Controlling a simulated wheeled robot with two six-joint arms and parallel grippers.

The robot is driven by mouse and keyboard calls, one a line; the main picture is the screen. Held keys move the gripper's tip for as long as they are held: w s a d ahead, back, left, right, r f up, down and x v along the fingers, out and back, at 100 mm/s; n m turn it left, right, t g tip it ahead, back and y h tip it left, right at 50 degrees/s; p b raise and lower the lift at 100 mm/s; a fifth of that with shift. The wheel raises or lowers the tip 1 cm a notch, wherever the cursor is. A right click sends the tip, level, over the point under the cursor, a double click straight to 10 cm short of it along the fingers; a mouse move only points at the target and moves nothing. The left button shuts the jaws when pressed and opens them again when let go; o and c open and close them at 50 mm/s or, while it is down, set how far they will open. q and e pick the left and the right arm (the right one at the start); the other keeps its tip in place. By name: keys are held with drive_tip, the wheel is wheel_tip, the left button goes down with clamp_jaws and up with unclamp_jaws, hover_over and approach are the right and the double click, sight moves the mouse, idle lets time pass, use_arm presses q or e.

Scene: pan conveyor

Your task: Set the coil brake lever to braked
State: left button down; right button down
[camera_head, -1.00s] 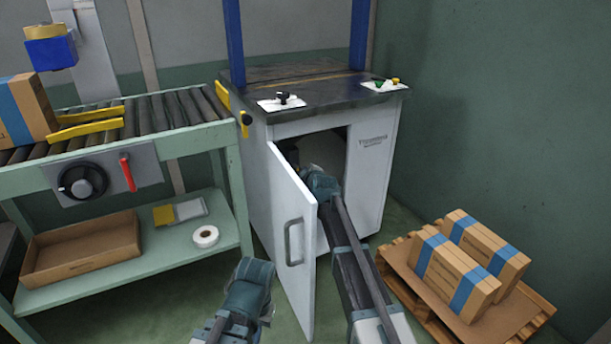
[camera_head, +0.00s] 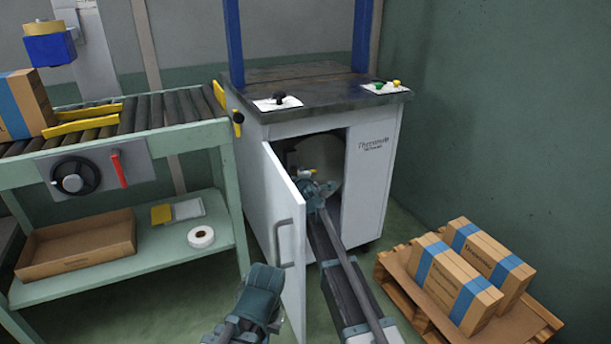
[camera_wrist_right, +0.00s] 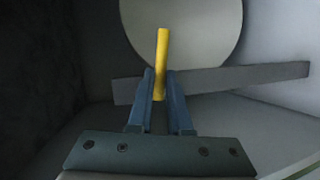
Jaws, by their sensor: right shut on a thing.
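The coil brake lever (camera_wrist_right: 162,50) is a yellow bar that stands nearly upright in the right wrist view. My right gripper (camera_wrist_right: 160,88) has its two blue fingers on either side of the lever and is shut on it. In the head view my right gripper (camera_head: 308,177) is inside the open white cabinet (camera_head: 368,185), where only a small yellow bit shows near its tips. A round pale coil (camera_wrist_right: 185,25) is behind the lever. My left gripper (camera_head: 262,290) hangs in front of the cabinet, away from it; its fingers cannot be made out.
The cabinet door (camera_head: 276,230) stands open to the left of my right arm. A grey bar (camera_wrist_right: 240,78) crosses behind the lever. A green conveyor table (camera_head: 190,140) is at the left. A pallet (camera_head: 415,300) with boxes stands at the right.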

idle(0.4)
drive_tip(key=c, duration=0.8)
unclamp_jaws()
drive_tip(key=shift+c, duration=0.2)
drive_tip(key=p+v, duration=0.1)
drive_tip(key=v, duration=0.6)
drive_tip(key=shift+s+p, duration=0.3)
drive_tip(key=shift+p, duration=0.1)
